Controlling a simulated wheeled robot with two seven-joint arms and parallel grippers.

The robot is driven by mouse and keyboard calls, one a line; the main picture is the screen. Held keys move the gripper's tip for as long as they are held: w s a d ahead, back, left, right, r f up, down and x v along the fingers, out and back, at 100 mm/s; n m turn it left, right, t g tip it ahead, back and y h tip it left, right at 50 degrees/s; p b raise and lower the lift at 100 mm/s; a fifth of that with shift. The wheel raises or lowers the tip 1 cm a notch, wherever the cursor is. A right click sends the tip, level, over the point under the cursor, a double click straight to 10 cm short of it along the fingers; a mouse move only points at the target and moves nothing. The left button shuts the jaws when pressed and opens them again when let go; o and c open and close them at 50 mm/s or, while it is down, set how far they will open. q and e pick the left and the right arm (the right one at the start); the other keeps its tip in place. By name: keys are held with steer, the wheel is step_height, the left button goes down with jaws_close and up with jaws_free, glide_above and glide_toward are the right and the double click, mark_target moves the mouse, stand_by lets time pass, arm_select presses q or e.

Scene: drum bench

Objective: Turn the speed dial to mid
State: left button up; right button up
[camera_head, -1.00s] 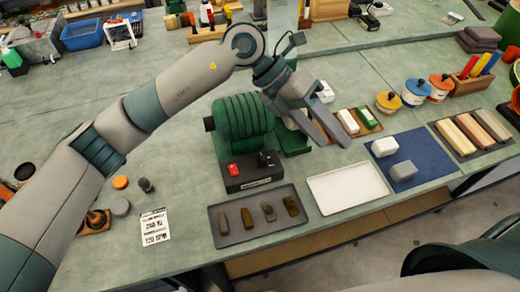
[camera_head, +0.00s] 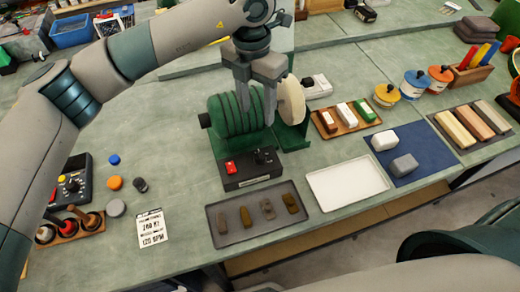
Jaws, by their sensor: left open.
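The green ribbed drum machine (camera_head: 225,116) stands mid-bench with a black control box (camera_head: 240,182) on its front. A black dial (camera_head: 264,157) sits on the right of the box, beside a red switch (camera_head: 231,168); its pointer setting is too small to read. My left gripper (camera_head: 256,120) is open and empty, fingers pointing down over the drum. Its fingertips look above and behind the dial, apart from it. The fingers hide part of the drum. My right gripper is not in view.
A cream wheel (camera_head: 291,100) stands right of the drum. In front are a grey tray (camera_head: 232,239) with several stones and a white tray (camera_head: 350,181). A printed card (camera_head: 152,228) and another black panel with knobs (camera_head: 71,181) lie left. Bench left of the drum is clear.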

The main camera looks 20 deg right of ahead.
mark_target(260, 153)
arm_select(q)
steer(key=f+p, duration=0.2)
steer(key=f, duration=0.3)
steer(key=f+p, duration=0.2)
steer(key=f, duration=0.3)
steer(key=f+p, duration=0.2)
steer(key=f, duration=0.3)
steer(key=shift+s+d, duration=0.25)
steer(key=shift+s, duration=0.15)
steer(key=shift+f+p, duration=0.3)
steer(key=shift+f, duration=0.7)
steer(key=c, duration=1.1)
